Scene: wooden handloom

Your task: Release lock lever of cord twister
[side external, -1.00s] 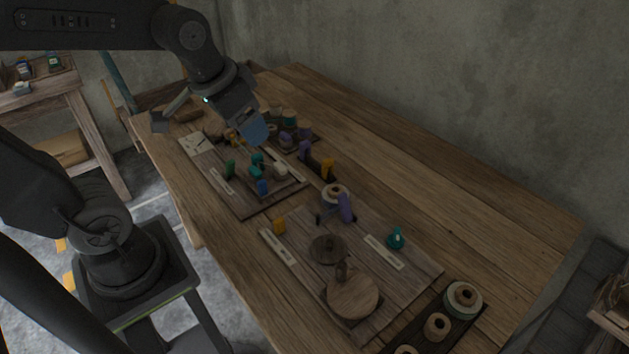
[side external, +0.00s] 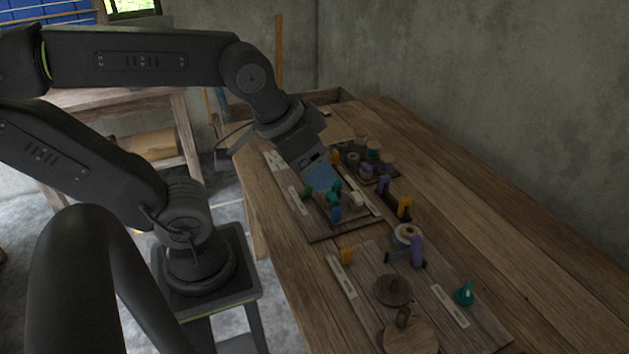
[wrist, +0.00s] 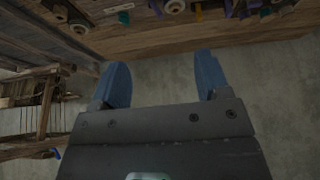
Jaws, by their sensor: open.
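My gripper (side external: 321,178) has blue fingers and appears over the far wooden board (side external: 342,232) in the side external view. I cannot tell which part is the cord twister's lock lever. Height above the parts and any contact are unclear, since the gripper covers some of them.
The right side of the table (side external: 520,205) is clear.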

